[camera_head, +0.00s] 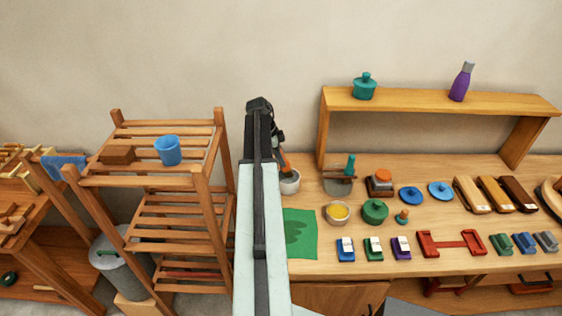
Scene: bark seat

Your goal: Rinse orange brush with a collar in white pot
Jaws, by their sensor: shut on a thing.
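My gripper (279,146) shows just right of my arm, which hides part of it. It is shut on the orange brush (284,161), which is tilted and points down. The white pot (290,187) stands on the workbench near its left end, right below the brush. The brush's lower end is at the pot's dark opening, and I cannot tell how deep it is inside. The collar is too small to make out. My arm covers the left edge of the pot.
A green mat (300,233) lies in front of the pot. A bowl with yellow contents (337,213) and a green lidded pot (375,211) stand to the right. A wooden rack (200,205) with a blue cup (168,150) stands left. A raised shelf (420,101) spans the back.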

